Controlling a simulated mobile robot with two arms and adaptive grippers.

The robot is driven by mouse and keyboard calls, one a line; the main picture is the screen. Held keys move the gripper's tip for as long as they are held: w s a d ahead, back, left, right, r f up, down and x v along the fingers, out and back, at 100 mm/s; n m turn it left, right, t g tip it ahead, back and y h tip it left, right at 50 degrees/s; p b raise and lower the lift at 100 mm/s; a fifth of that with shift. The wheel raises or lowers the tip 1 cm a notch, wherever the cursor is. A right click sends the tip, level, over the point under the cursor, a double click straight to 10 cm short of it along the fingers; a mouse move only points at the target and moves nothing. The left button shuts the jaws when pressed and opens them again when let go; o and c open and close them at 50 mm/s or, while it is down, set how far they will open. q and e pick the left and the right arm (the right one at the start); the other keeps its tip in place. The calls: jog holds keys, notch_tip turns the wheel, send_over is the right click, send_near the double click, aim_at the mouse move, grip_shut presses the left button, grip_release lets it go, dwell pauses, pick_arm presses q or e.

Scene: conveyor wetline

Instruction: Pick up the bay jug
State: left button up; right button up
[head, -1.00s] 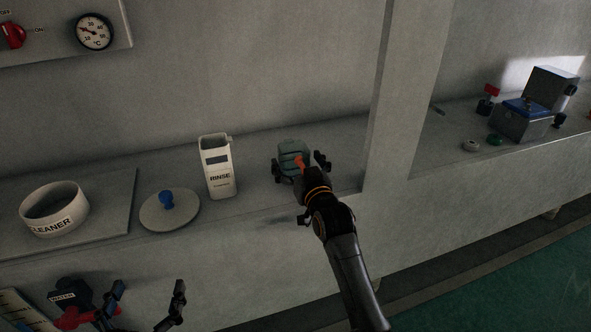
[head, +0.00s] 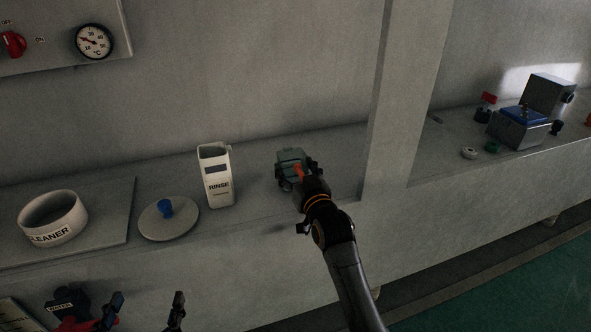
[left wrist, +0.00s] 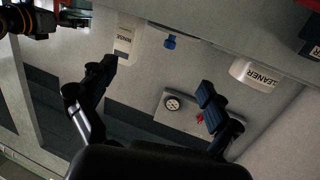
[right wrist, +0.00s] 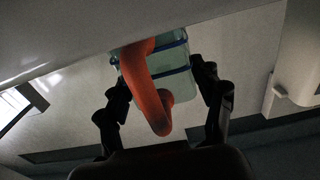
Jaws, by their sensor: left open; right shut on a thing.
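The bay jug, a teal see-through jug (head: 289,158) with an orange handle, stands on the grey ledge in the head view, partly hidden by my right gripper (head: 302,174). In the right wrist view the jug (right wrist: 176,61) lies between the fingers of my right gripper (right wrist: 165,88), with its orange handle toward the palm. The right gripper is shut on the jug. No clear lift off the ledge can be seen. My left gripper (head: 146,308) is open and empty, low at the left in front of the ledge; its spread fingers also show in the left wrist view (left wrist: 158,85).
A white RINSE container (head: 216,186) stands left of the jug. Further left are a round lid with a blue knob (head: 170,222) and a CLEANER bowl (head: 52,216). A pillar (head: 402,100) rises close right of the jug. A grey box with blue top (head: 518,130) stands far right.

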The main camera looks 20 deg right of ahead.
notch_tip(320, 180, up, 3)
jog(key=shift+s+r+p, duration=0.1)
jog(key=shift+r+p, duration=0.1)
jog(key=shift+p, duration=0.6)
pick_arm(q)
jog(key=s+a+f+g+y+p, duration=0.2)
jog(key=s+a+f+g+y, duration=0.15)
jog(key=s+f+g, duration=0.6)
pick_arm(e)
jog(key=s+r, duration=0.2)
jog(key=r, duration=0.1)
jog(key=shift+s+a+r, duration=0.1)
jog(key=shift+s+a, duration=0.2)
jog(key=shift+s, duration=0.05)
pick_arm(q)
jog(key=s+a+f+g+p, duration=0.2)
jog(key=s+a+g+p, duration=0.1)
jog(key=s, duration=0.4)
jog(key=shift+f+n, duration=0.25)
jog(key=shift+n, duration=0.05)
pick_arm(e)
jog(key=s+a+r, duration=0.2)
jog(key=s+r, duration=0.4)
jog(key=s, duration=0.4)
jog(key=shift+s, duration=0.4)
jog(key=shift+a, duration=0.1)
